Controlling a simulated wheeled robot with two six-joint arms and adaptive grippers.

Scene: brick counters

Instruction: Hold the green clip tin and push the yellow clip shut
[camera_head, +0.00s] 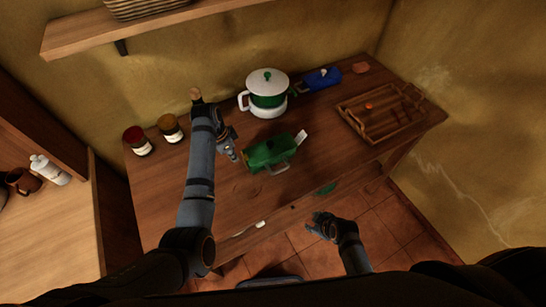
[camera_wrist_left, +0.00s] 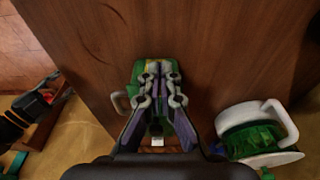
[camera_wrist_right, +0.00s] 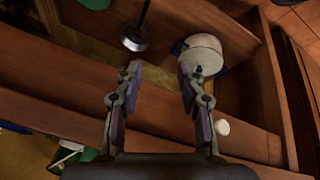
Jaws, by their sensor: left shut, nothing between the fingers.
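The green clip tin (camera_head: 270,152) lies on the wooden counter near its front edge, with a pale handle on its near side. It also shows in the left wrist view (camera_wrist_left: 138,74), partly hidden behind my fingers. A small yellow patch (camera_wrist_left: 153,62) shows at its far end there; I cannot tell whether it is the yellow clip or how it stands. My left gripper (camera_head: 234,155) is shut and empty, just left of the tin in the head view; contact is unclear. My right gripper (camera_head: 314,224) is open and empty, off the counter's front edge; its fingers also show in the right wrist view (camera_wrist_right: 160,80).
A white and green pot (camera_head: 267,94), a blue item (camera_head: 322,78) and a wooden rack (camera_head: 360,126) stand behind and right. Two jars (camera_head: 137,141) are at left. In the right wrist view, a white round object (camera_wrist_right: 202,50) and a metal-ended utensil (camera_wrist_right: 133,39) lie in a wooden compartment.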

